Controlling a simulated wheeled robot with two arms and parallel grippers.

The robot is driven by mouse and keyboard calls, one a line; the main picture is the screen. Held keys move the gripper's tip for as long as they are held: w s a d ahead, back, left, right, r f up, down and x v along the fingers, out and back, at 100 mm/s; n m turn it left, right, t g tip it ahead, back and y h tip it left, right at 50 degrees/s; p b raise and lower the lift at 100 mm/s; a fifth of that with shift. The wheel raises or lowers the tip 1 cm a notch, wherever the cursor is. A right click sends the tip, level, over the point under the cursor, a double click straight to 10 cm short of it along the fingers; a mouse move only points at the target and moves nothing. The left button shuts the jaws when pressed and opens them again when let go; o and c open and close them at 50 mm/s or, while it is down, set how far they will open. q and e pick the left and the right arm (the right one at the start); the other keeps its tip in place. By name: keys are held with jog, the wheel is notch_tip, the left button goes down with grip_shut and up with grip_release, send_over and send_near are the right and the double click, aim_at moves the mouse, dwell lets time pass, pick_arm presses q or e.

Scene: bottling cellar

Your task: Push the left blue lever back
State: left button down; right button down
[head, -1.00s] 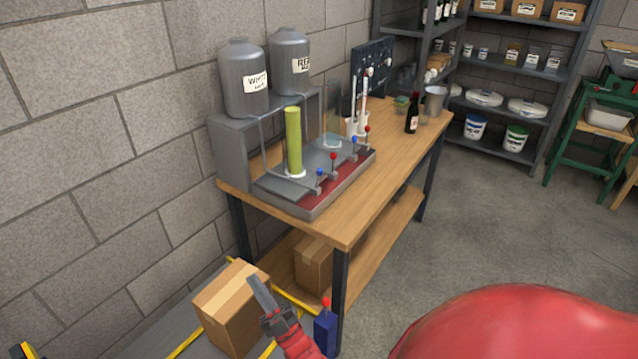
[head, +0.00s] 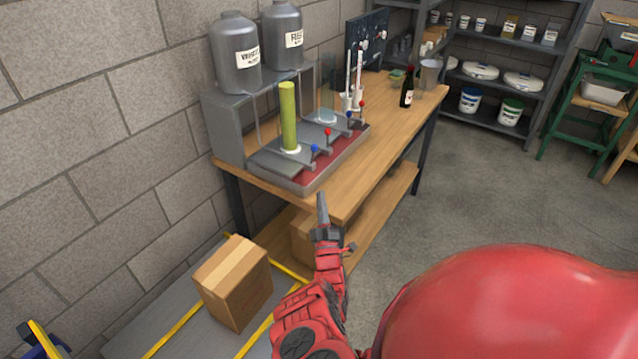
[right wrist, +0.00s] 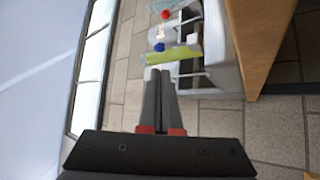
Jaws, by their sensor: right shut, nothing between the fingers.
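The left blue lever (head: 314,149) is a small stem with a blue ball knob on the front of the grey filling station (head: 305,181), before the green bottle (head: 289,118). A second blue lever (head: 349,116) stands farther right. My right gripper (head: 322,196) is shut and empty, its fingers pointing up in the head view, below and apart from the left blue lever. In the right wrist view, a blue knob (right wrist: 159,47) shows just beyond the shut fingertips (right wrist: 160,70), close to the green bottle (right wrist: 175,54). My left gripper is not in view.
Red levers (head: 327,131) stand between and beside the blue ones. Two grey tanks (head: 235,62) sit behind on the station. A dark wine bottle (head: 407,88) stands at the right of the wooden table (head: 338,203). A cardboard box (head: 232,285) is at lower left.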

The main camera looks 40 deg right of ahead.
aim_at(312, 158)
jog(key=b+x, duration=0.1)
jog(key=x, duration=1)
jog(key=shift+w+r+b, duration=0.1)
jog(key=shift+w+b, duration=0.05)
jog(key=shift+b, duration=0.25)
jog(key=shift+w+d+r, duration=0.25)
jog(key=shift+w+r, duration=0.1)
jog(key=shift+w, duration=0.1)
jog(key=n+y+p, duration=0.1)
jog(key=w+r+n+y+p, duration=0.1)
jog(key=p, duration=0.1)
jog(key=shift+a+r+p, duration=0.15)
jog(key=shift+a+p, duration=0.05)
jog(key=shift+p, duration=0.1)
jog(key=shift+n, duration=0.4)
jog(key=shift+w+f+g+y, duration=0.1)
jog(key=shift+f+g+y, duration=0.2)
jog(key=shift+f, duration=0.05)
